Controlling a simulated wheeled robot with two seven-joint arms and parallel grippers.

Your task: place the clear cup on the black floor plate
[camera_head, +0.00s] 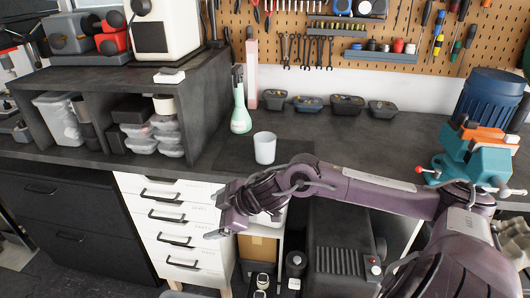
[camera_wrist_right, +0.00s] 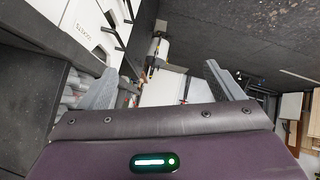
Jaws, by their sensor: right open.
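The clear cup (camera_head: 265,148), pale and translucent, stands upright on the workbench in the head view. It appears to rest on a flat, dark square plate (camera_head: 232,155), which I take for the black floor plate. The plate is only slightly darker than the bench top. My right gripper (camera_head: 216,213) is open and empty in front of the bench edge, left of and nearer than the cup, apart from it. Its two spread fingers also show in the right wrist view (camera_wrist_right: 160,72), with nothing between them; cup and plate are not seen there. My left gripper is not in view.
A green flask (camera_head: 240,108) stands just behind and left of the cup. Several small dark bins (camera_head: 308,103) line the wall. A teal and orange vise (camera_head: 474,153) stands at the right. A dark shelf unit (camera_head: 205,100) bounds the left. White drawers (camera_head: 170,225) are below.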

